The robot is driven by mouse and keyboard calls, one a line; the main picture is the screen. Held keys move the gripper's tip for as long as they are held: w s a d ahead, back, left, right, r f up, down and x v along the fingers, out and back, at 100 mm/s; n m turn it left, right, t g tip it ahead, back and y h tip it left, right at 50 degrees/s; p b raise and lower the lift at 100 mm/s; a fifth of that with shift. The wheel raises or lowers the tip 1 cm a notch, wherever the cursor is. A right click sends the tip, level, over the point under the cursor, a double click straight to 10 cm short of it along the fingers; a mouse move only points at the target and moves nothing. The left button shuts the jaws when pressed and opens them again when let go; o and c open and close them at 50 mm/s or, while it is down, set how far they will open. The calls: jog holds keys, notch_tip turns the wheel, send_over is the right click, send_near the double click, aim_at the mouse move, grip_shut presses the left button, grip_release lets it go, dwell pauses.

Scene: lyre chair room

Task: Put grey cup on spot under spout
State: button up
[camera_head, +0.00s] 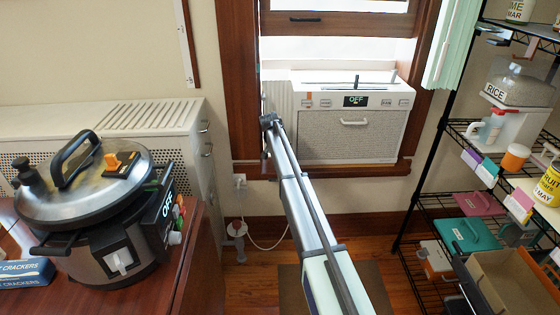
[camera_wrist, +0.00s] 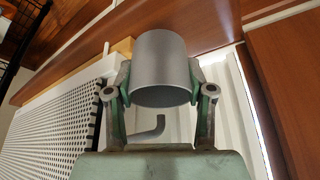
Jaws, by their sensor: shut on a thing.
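In the wrist view, a plain grey cup (camera_wrist: 160,58) sits between the green fingers of my gripper (camera_wrist: 160,78). The fingers press on its two sides, and its rounded rim faces the camera. The inside of the cup is hidden. A bent grey piece (camera_wrist: 150,130) shows just below the cup; I cannot tell whether it is a handle or a spout. I cannot identify the spot under the spout for certain.
A pressure cooker (camera_head: 90,215) stands on the brown table (camera_head: 205,270) at left. A white unit reading OFF (camera_head: 350,135) sits at the window. The wire shelf (camera_head: 465,195) at right holds a RICE container (camera_head: 520,88) and several boxes. A perforated white panel (camera_wrist: 55,130) is near my gripper.

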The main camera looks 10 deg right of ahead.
jog(key=shift+w+f, duration=0.1)
jog(key=shift+f, duration=1.65)
jog(key=shift+f, duration=0.1)
jog(key=o, duration=1)
jog(key=shift+o, duration=0.2)
